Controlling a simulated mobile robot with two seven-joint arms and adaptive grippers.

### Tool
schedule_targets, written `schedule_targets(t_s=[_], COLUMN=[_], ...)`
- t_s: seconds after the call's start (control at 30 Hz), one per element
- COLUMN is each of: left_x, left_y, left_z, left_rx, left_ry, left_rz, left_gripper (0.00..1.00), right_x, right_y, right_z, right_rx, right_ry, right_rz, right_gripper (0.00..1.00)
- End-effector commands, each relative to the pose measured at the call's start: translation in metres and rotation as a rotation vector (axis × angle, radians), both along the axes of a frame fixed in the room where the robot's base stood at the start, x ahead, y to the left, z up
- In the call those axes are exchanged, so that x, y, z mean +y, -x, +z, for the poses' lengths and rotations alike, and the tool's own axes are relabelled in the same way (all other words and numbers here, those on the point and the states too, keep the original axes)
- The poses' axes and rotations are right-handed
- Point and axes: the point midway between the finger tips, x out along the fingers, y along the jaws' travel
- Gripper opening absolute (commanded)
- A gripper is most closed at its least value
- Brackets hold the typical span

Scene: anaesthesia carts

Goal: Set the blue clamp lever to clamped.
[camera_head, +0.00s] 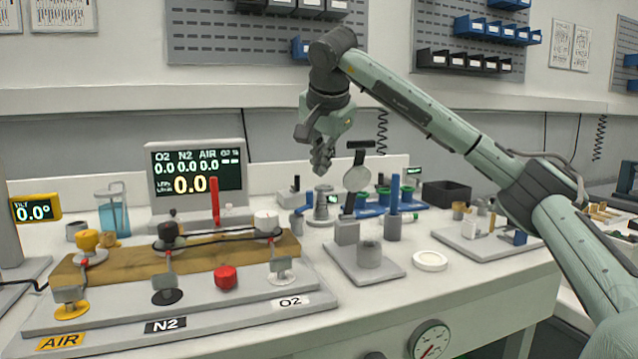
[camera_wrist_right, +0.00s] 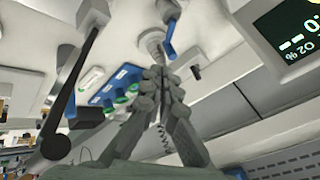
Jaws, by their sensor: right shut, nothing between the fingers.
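A small blue lever (camera_wrist_right: 169,40) shows in the wrist view beside a stepped grey-white post (camera_wrist_right: 151,44), just beyond my right fingertips. My left gripper is out of view.
A gas manifold board (camera_head: 110,268) with knobs fills the front left, a monitor (camera_head: 190,172) behind it. A blue tray (camera_head: 372,210) with green parts lies behind. A white disc (camera_head: 430,261) lies near the front edge.

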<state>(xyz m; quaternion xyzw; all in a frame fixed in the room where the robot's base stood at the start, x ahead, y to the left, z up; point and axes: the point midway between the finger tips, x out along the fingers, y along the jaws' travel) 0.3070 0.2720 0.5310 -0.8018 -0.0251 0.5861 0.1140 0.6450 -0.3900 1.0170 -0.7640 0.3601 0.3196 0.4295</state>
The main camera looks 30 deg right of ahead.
Motion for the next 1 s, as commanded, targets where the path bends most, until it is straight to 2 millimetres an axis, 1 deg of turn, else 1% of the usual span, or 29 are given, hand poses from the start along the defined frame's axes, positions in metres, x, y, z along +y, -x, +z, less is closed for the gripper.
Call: schedule_targets(t_s=[0.3,0.4,0.5,0.7,1.0], left_x=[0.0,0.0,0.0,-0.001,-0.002], left_y=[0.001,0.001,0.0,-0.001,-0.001], left_z=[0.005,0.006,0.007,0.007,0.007], left_rx=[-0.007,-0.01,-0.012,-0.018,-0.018], left_ry=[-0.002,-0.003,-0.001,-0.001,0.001], left_rz=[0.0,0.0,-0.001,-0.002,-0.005], left_gripper=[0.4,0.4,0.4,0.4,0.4], right_x=[-0.016,-0.02,-0.023,-0.026,-0.026], right_y=[-0.028,-0.037,-0.044,-0.05,-0.05], right_z=[-0.045,-0.058,-0.067,-0.076,-0.076], right_rx=[0.005,0.005,0.003,0.002,0.001], right_ry=[0.0,0.0,-0.001,0.0,-0.001], right_rz=[-0.003,-0.003,-0.002,0.0,0.0], right_gripper=[0.0,0.0,0.0,0.0,0.0])
